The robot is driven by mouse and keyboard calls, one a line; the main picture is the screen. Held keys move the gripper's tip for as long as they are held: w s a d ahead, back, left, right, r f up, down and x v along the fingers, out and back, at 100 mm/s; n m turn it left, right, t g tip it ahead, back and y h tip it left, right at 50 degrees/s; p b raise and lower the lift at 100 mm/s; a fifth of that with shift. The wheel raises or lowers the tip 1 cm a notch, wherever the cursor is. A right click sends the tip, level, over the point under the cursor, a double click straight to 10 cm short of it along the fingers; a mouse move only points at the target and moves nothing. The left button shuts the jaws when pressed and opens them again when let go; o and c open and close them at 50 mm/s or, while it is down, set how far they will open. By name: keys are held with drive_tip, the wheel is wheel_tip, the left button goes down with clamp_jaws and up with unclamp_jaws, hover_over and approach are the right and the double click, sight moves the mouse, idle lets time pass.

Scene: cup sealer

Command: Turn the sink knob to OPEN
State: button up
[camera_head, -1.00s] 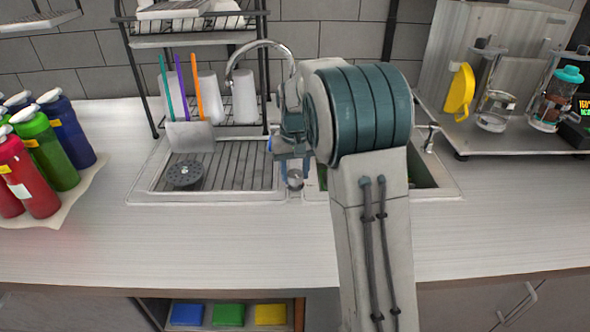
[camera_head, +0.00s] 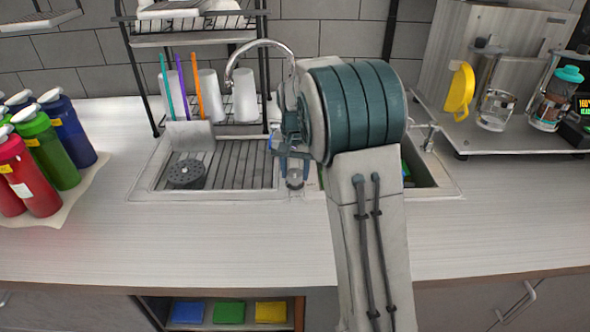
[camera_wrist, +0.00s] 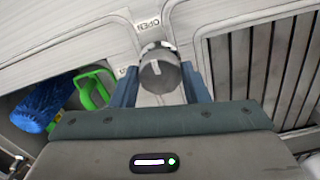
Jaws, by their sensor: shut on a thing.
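The sink knob (camera_wrist: 160,73) is a round silver knob with a pale line on its face, in the middle of the wrist view. The word OPEN (camera_wrist: 148,26) is printed on the sink deck just beyond it. Another label at its left is mostly hidden. My gripper (camera_wrist: 162,88) has its blue fingers on either side of the knob and is shut on it. In the head view my gripper (camera_head: 292,155) reaches down to the strip between the two basins, below the curved faucet (camera_head: 262,43). My arm hides part of the right basin.
The ribbed drainboard (camera_head: 235,165) lies left of the knob. The right basin holds a blue item (camera_wrist: 42,105) and a green-handled item (camera_wrist: 92,90). A dish rack (camera_head: 195,40) stands behind. Coloured bottles (camera_head: 40,150) are at the left. The front counter is clear.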

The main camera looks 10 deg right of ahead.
sight(295, 172)
drive_tip(key=shift+r, duration=0.1)
drive_tip(key=o, duration=1)
wheel_tip(295, 172, up, 14)
drive_tip(key=shift+f, duration=0.15)
